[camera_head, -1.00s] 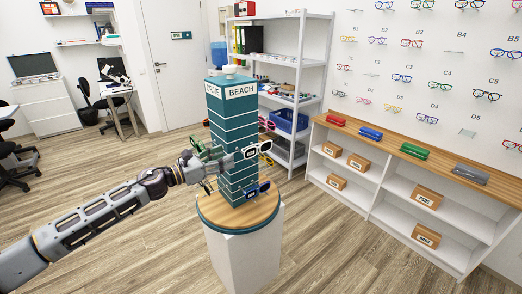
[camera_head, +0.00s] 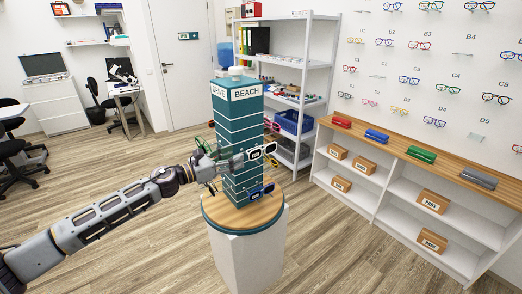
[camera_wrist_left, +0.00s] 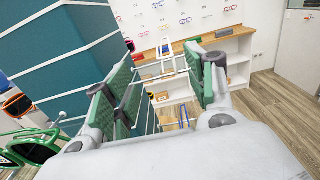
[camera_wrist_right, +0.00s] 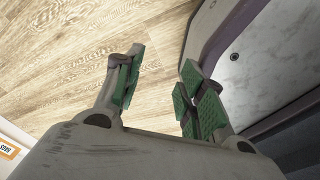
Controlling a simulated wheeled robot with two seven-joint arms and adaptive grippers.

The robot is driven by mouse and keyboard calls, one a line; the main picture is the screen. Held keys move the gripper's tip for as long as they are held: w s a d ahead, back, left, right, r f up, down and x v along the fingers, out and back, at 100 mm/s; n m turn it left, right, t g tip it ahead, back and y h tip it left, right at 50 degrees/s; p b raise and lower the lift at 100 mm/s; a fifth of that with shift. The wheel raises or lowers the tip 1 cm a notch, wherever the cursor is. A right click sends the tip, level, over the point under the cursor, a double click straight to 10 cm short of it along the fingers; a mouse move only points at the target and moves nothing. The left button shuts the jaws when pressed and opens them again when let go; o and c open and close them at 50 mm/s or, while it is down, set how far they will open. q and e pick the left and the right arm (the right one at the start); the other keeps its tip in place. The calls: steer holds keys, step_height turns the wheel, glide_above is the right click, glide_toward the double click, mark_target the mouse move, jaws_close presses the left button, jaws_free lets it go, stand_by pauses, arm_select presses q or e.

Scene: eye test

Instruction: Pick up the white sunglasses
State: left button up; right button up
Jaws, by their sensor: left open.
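The white sunglasses (camera_head: 262,151), with dark lenses, are on the right side of a teal display tower (camera_head: 240,121) in the head view. My left gripper (camera_head: 240,157) is in front of the tower at about their height, its fingertips just left of them. In the left wrist view its green-padded fingers (camera_wrist_left: 163,80) are apart. A thin white frame, apparently the white sunglasses (camera_wrist_left: 163,66), shows between and beyond the fingers; I cannot tell whether they touch it. My right gripper (camera_wrist_right: 158,85) shows only in its wrist view, open and empty above the floor.
Blue sunglasses (camera_head: 262,192) hang lower on the tower. Green sunglasses (camera_wrist_left: 35,148) are close beside the left gripper. The tower stands on a round wooden top (camera_head: 217,214) over a white pedestal. A white shelf rack (camera_head: 326,60) stands behind; open floor lies around.

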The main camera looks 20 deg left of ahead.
mark_target(261, 144)
arm_select(q)
steer(key=shift+w+d+r, duration=0.1)
steer(key=shift+w+d, duration=0.3)
steer(key=shift+w, duration=0.1)
steer(key=shift+p+x, duration=0.5)
steer(key=shift+x, duration=0.3)
steer(key=shift+p+x, duration=0.6)
steer(key=shift+x, duration=1.15)
steer(key=shift+w+d, duration=0.4)
steer(key=shift+d, duration=0.05)
steer(key=shift+w+d+r+p, duration=0.15)
steer(key=shift+w+p, duration=0.05)
steer(key=shift+p, duration=0.15)
steer(key=shift+w+d+r+p, duration=0.15)
steer(key=shift+w+d+p, duration=0.15)
steer(key=shift+w+d, duration=0.35)
steer(key=shift+w, duration=0.05)
steer(key=shift+p+x, duration=0.45)
steer(key=shift+x, duration=0.5)
steer(key=shift+w+d, duration=0.15)
steer(key=shift+w, duration=0.05)
steer(key=c, duration=0.9)
arm_select(e)
steer(key=a+r, duration=0.1)
steer(key=s+a+r, duration=0.1)
steer(key=r, duration=0.1)
steer(key=a+r, duration=0.1)
steer(key=shift+s+a+r, duration=0.15)
steer(key=shift+s+a, duration=0.2)
